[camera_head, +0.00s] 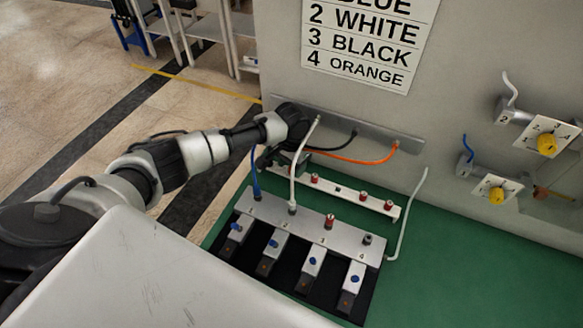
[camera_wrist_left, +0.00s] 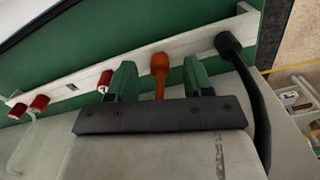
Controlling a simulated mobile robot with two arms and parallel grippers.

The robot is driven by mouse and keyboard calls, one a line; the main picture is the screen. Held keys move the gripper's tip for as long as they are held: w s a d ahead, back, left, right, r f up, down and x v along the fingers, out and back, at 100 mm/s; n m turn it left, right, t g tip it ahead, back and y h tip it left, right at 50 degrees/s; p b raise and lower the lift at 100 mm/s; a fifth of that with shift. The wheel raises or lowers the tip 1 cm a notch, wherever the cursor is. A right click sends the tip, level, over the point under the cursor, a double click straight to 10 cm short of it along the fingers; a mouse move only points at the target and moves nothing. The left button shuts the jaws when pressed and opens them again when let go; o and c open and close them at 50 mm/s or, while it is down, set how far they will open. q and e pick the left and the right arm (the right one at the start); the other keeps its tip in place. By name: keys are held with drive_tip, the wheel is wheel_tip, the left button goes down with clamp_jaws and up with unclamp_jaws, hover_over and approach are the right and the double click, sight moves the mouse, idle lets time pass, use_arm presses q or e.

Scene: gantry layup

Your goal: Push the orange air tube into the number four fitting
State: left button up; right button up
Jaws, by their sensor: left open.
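The orange air tube (camera_head: 372,161) runs from the wall panel down to the left, toward my left gripper (camera_head: 295,160). In the left wrist view, an orange tube end (camera_wrist_left: 159,66) stands at the pale rail between the two green fingertips of my left gripper (camera_wrist_left: 158,80). The fingers are open, with a gap visible on both sides of the tube. The number four fitting (camera_head: 367,239) is dark and sits at the right end of the grey valve block (camera_head: 345,244), with no tube in it. My right gripper is not in view.
A blue tube (camera_head: 254,175) and a white tube (camera_head: 293,175) run into fittings one and two. Fitting three (camera_head: 329,221) is red and has no tube. A black tube (camera_wrist_left: 262,110) ends beside my gripper. The pale rail (camera_head: 342,192) carries several red caps. Green bench (camera_head: 470,260) is clear at right.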

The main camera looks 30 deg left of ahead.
use_arm(q)
clamp_jaws()
drive_tip(key=shift+r, duration=0.15)
